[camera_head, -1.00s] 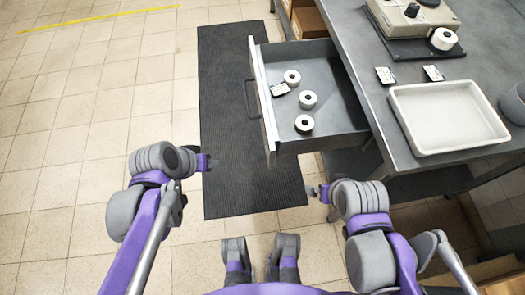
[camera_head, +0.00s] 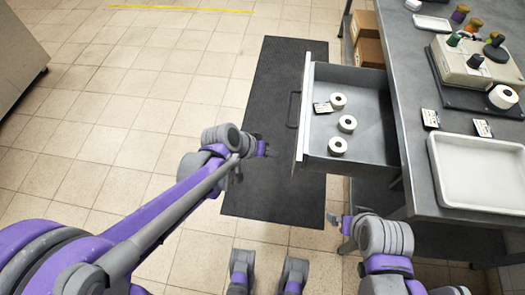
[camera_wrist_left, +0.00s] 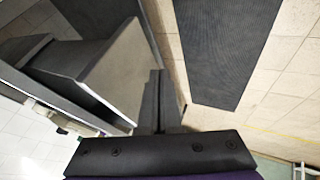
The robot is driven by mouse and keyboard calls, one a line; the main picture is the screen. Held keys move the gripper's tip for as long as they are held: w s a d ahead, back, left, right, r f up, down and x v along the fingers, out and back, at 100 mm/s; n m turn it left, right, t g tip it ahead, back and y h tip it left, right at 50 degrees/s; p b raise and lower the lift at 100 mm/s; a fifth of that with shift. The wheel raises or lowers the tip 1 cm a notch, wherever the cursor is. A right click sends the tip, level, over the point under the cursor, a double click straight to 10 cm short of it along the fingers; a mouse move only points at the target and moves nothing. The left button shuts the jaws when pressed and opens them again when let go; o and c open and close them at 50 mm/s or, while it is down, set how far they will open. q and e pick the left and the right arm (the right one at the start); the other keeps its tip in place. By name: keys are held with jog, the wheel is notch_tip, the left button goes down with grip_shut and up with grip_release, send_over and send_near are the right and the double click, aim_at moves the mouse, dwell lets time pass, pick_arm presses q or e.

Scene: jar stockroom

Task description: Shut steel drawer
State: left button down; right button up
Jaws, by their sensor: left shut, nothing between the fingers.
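The steel drawer (camera_head: 350,90) stands pulled out from the grey workbench on the right in the head view. Its pale front panel (camera_head: 304,115) faces left and carries a dark bar handle (camera_head: 292,110). My left gripper (camera_head: 273,153) is shut and empty, just left of the near end of the front panel, apart from it. In the left wrist view the shut fingers (camera_wrist_left: 159,105) show beside the drawer's front panel (camera_wrist_left: 117,72). My right gripper (camera_head: 334,220) is below the drawer's near side in the picture; its jaws are too small to judge.
Three white rolls (camera_head: 347,124) and a label card (camera_head: 322,108) lie in the drawer. A black mat (camera_head: 265,120) lies on the floor. The workbench (camera_head: 425,95) holds a white tray (camera_head: 475,175) and a machine (camera_head: 475,68). Floor to the left is clear.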

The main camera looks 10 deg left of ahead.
pick_arm(q)
jog(key=shift+w+d+f, duration=0.1)
jog(key=shift+d+f, duration=0.1)
jog(key=shift+d, duration=0.6)
jog(key=shift+w+d+f, duration=0.1)
jog(key=shift+d+f, duration=0.1)
jog(key=shift+d, duration=0.55)
jog(key=shift+w+d+f, duration=0.1)
jog(key=shift+d+f, duration=0.1)
jog(key=shift+d, duration=0.6)
pick_arm(e)
jog(key=shift+f, duration=0.25)
